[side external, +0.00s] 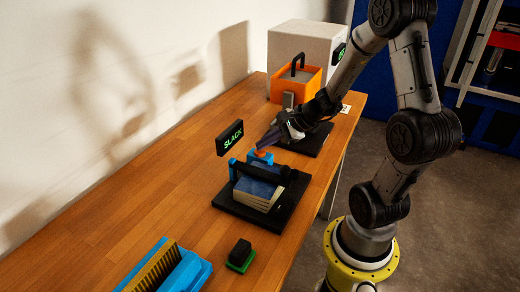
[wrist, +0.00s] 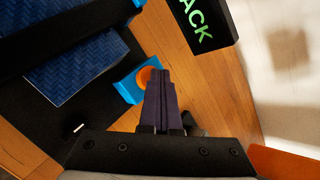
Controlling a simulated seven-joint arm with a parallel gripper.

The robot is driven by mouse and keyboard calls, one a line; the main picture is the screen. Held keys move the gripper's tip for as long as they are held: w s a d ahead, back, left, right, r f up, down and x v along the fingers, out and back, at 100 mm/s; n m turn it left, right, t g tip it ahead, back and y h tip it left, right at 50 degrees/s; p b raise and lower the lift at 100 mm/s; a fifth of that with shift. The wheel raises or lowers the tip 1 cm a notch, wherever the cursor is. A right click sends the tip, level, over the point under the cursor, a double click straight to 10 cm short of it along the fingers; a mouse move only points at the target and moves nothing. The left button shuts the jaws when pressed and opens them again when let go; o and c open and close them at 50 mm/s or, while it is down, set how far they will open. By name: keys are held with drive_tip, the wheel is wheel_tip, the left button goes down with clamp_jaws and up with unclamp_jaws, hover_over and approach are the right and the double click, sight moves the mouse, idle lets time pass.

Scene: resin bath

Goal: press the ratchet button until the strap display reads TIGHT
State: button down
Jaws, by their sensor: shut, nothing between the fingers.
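The strap display (side external: 230,138) is a small black sign with green letters reading SLACK. Part of it also shows in the wrist view (wrist: 206,24), reading "ACK". The ratchet button (wrist: 145,77) is round and orange, set in a blue housing (wrist: 126,88). The housing (side external: 251,158) stands at the back of a black base in the side view. My gripper (side external: 264,147) is shut and empty, its dark purple fingers pointing down at the button. In the wrist view the fingertips (wrist: 160,72) overlap the button's right part; I cannot tell whether they touch it.
A blue-topped stack (side external: 258,193) lies under a black bar (side external: 264,168) on the black base (side external: 235,210). Behind are an orange container (side external: 309,83) and a white box (side external: 300,42). In front are a green-and-black block (side external: 240,254) and a blue-and-yellow brush-like item (side external: 184,275). The table's left is clear.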

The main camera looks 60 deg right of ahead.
sight(264, 152)
drive_tip(key=shift+r, duration=1)
drive_tip(key=shift+r, duration=2.5)
